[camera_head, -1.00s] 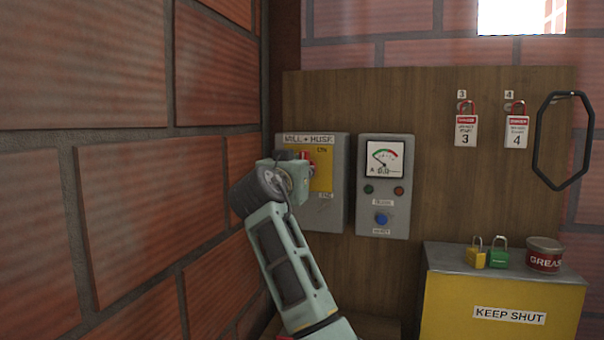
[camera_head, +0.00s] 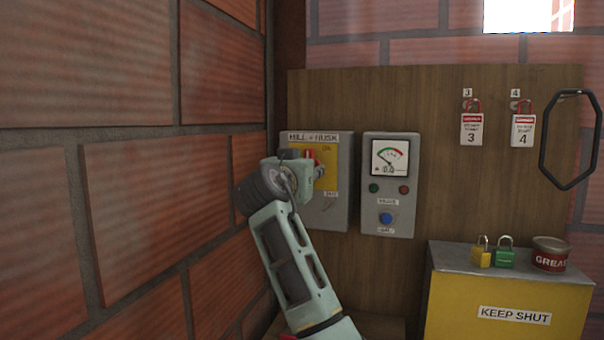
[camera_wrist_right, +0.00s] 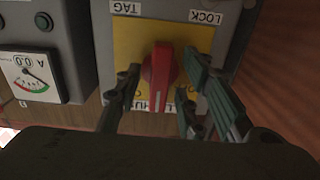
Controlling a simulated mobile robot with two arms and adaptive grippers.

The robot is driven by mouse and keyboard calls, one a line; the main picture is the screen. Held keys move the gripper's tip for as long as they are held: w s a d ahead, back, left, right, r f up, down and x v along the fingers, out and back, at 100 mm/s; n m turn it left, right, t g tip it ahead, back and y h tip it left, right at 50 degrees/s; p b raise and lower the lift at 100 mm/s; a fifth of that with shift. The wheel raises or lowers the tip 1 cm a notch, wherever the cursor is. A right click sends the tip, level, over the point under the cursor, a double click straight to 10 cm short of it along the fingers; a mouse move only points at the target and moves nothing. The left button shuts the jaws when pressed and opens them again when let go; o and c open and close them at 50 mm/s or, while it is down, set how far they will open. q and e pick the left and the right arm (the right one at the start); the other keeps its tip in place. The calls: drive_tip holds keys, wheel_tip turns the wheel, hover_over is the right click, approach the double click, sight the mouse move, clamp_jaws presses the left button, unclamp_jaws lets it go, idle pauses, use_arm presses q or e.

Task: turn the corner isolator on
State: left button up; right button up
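The corner isolator is a grey box (camera_head: 343,208) labelled MILL + HUSK, on the wooden board next to the brick corner. It has a yellow plate (camera_head: 328,181) and a red handle (camera_head: 309,154), mostly hidden behind my right wrist in the head view. In the right wrist view, which is upside down, the red handle (camera_wrist_right: 160,75) lies along the picture's vertical, towards the label. My right gripper (camera_wrist_right: 163,100) is open, with fingers on both sides of the handle and small gaps visible. Its fingers are hidden in the head view. My left gripper is out of view.
A grey meter box (camera_head: 389,215) with buttons stands just right of the isolator. A brick wall (camera_head: 170,200) is close on the left. A yellow cabinet (camera_head: 470,305) carries padlocks (camera_head: 504,253) and a grease tin (camera_head: 549,254). Tagged locks (camera_head: 471,128) hang above.

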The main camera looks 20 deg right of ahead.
drive_tip(key=v, duration=1.2)
drive_tip(key=shift+w, duration=0.15)
